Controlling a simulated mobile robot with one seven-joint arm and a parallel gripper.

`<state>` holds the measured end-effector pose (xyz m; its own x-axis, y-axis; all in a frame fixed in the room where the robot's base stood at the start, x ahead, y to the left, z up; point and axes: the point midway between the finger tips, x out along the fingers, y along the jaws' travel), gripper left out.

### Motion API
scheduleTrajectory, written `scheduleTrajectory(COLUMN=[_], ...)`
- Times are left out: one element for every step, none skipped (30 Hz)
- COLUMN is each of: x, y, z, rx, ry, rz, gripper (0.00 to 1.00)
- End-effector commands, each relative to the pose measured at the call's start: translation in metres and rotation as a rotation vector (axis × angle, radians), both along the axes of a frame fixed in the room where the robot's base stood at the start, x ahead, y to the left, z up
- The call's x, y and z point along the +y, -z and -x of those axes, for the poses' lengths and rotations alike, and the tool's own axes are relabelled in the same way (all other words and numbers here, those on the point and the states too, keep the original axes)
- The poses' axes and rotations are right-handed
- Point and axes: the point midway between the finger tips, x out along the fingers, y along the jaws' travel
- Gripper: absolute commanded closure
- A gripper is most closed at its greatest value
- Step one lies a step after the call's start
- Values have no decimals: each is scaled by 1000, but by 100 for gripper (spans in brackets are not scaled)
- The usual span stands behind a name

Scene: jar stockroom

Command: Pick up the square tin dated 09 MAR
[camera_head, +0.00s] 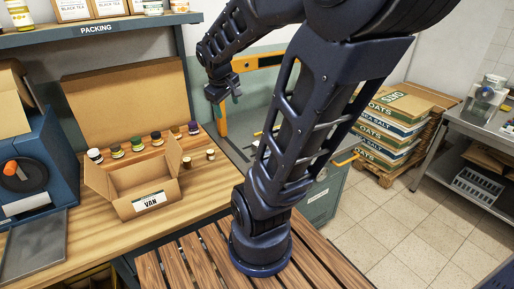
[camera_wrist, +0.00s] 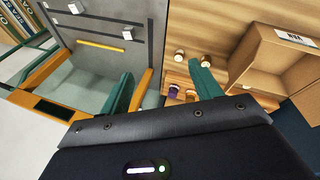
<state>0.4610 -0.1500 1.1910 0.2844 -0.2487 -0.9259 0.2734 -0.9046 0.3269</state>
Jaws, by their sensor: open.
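Several small jars or tins stand in a row (camera_head: 137,144) behind an open box on the wooden counter. Two more small containers stand right of the box, one nearer (camera_head: 186,162) and one farther (camera_head: 210,154). No date can be read on any of them, and I cannot tell which is the square tin dated 09 MAR. My gripper (camera_head: 223,92) is open and empty, raised above and right of the row. In the wrist view its green fingers (camera_wrist: 161,88) are spread, with pale-lidded containers (camera_wrist: 180,55) and a purple one (camera_wrist: 174,91) near the right finger.
The open cardboard box (camera_head: 133,207) labelled VAN stands on the counter (camera_head: 92,231). A blue machine (camera_head: 35,160) is at left. A PACKING shelf (camera_head: 60,36) hangs above. Stacked oats and salt sacks (camera_head: 392,125) stand at right beyond my arm.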

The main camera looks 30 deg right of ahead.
Motion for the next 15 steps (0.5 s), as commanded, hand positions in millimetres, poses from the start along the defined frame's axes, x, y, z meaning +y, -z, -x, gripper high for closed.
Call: scheduleTrajectory(x=[-8,-13,-20,-24,-29,-36,-40,-45,-51,-56,-60,-67,-71,-76,-82], y=[7,10,14,18,21,26,30,34,39,43,48,54,58,63,70], z=[-9,-14,-21,-27,-32,-39,-44,-49,-55,-60,-65,-72,-76,-81,-87], rx=[27,42,60,74,89,109,123,140,161,177,193,215,231,247,269], ry=[-27,-49,-78,-100,-123,-153,-177,-200,-234,-258,-282,-315,-341,-368,-403], rz=[32,52,79,98,119,144,161,179,203,219,234,255,270,284,303], gripper=[36,36,36,36,36,36,36,36,36,36,36,36,36,36,36])
